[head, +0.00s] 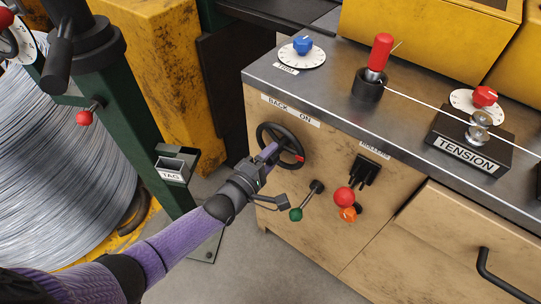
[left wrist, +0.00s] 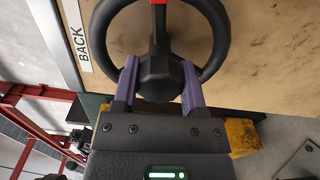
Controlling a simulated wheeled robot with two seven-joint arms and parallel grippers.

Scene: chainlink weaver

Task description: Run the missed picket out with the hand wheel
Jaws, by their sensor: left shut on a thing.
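The black hand wheel (head: 261,132) is on the front of the wooden cabinet, under a label reading BACK and ON. A red mark sits on its rim at the lower right in the head view. In the left wrist view its hub (left wrist: 157,74) lies between the two purple fingers, and a red-marked spoke points up. My left gripper (head: 269,153) is shut on the hub; it also shows in the left wrist view (left wrist: 158,88). I cannot make out a picket. My right gripper is not in view.
Right of the wheel are a green-knobbed lever (head: 296,214) and a red knob (head: 344,196) with an orange one below. The metal counter (head: 330,78) above carries dials, a red-handled post and a TENSION block with wire. A wire coil (head: 60,170) stands at left.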

